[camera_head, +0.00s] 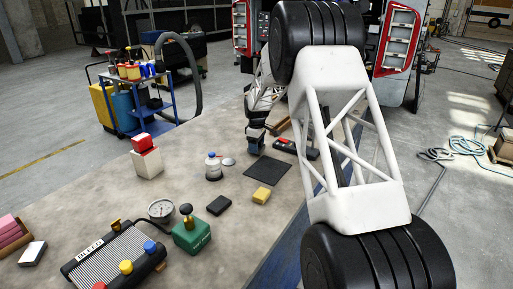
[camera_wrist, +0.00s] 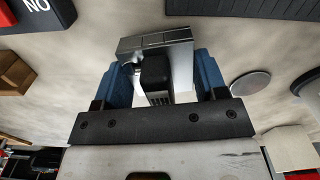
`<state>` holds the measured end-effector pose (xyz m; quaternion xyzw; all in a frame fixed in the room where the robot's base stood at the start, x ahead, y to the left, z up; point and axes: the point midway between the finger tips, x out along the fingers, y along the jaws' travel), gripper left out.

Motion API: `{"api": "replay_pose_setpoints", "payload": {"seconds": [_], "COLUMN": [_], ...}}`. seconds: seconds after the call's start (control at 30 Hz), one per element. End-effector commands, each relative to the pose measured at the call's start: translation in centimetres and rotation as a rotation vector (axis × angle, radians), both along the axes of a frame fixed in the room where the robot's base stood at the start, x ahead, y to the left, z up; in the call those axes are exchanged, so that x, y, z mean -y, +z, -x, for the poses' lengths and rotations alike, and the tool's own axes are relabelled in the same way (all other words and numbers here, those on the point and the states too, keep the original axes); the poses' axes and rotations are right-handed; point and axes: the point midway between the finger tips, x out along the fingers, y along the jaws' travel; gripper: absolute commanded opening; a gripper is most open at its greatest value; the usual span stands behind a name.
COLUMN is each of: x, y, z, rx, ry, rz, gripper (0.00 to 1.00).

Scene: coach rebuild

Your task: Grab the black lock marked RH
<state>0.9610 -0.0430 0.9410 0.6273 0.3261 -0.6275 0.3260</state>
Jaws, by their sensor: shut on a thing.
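My gripper (camera_head: 255,138) reaches down to the table (camera_head: 110,190) near its far edge in the head view. In the wrist view its two blue fingers (camera_wrist: 161,80) stand on either side of a black and silver lock (camera_wrist: 155,70) and are shut on it. The lock has a dark upright body and a silver metal part above and beside it. No RH marking is readable on it. In the head view the lock is mostly hidden by the fingers, and I cannot tell whether it touches the table.
A black mat (camera_head: 267,170), a red and black box (camera_head: 296,147) and a metal disc (camera_head: 228,162) lie near my gripper. A brown wooden block (camera_wrist: 14,77) shows in the wrist view.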

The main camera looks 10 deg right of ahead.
Motion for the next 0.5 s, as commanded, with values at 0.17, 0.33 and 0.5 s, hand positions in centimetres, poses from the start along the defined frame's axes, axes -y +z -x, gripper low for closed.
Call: {"api": "replay_pose_setpoints", "payload": {"seconds": [0.17,0.33,0.5], "x": [0.0,-0.1,-0.2], "y": [2.3,2.7,3.0], "z": [-0.1,1.6,3.9], "rx": [0.004,0.0,0.001], "ry": [0.0,0.0,0.0], "rz": [0.001,0.0,0.0], "gripper": [0.34,0.34,0.34]}}
